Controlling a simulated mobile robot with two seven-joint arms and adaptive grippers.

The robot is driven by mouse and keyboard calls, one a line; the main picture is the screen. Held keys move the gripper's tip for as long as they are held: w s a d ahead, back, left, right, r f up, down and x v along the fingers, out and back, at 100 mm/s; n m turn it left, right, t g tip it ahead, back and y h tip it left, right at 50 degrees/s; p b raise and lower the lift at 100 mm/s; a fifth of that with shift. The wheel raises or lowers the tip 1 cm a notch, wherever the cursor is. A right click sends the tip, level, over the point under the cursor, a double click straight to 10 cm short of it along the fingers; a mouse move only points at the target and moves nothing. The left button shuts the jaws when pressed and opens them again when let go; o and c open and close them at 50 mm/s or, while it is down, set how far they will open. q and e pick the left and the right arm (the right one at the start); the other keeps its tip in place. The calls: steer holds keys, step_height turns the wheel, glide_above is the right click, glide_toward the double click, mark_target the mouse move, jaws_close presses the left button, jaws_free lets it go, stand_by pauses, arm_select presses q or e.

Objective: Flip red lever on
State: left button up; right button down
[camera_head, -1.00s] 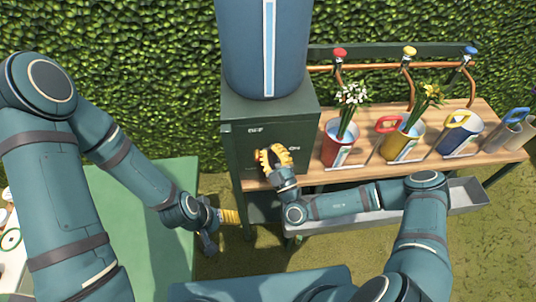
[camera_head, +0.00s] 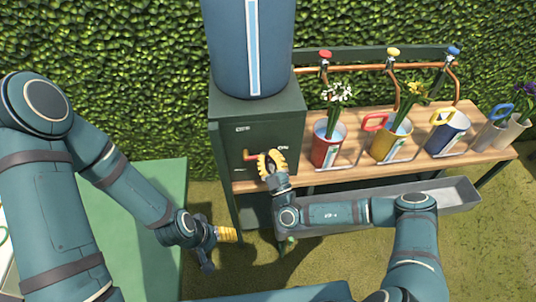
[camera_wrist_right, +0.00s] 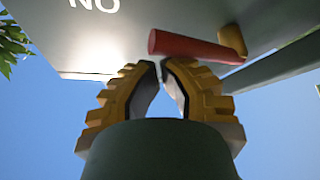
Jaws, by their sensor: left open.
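The red lever (camera_head: 251,156) is on the front of the dark green box (camera_head: 232,140) under the blue tank. In the right wrist view the lever (camera_wrist_right: 192,47) lies roughly level, joined to a brass pivot (camera_wrist_right: 232,40), with lettering beside it. My right gripper (camera_head: 268,160) is at the box front, just right of the lever. In the wrist view its yellow fingertips (camera_wrist_right: 161,66) are almost together, with nothing seen between them, close to the lever; contact cannot be told. My left gripper (camera_head: 231,235) is open and empty, low beside the green table.
A wooden bench (camera_head: 350,176) right of the box holds red, yellow and blue buckets, some with flowers. Coloured taps on a copper pipe stand behind them. A grey metal trough (camera_head: 458,196) runs along the bench front. A hedge closes off the back.

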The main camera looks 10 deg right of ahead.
steer(key=shift+d+f, duration=0.2)
steer(key=shift+f, duration=0.3)
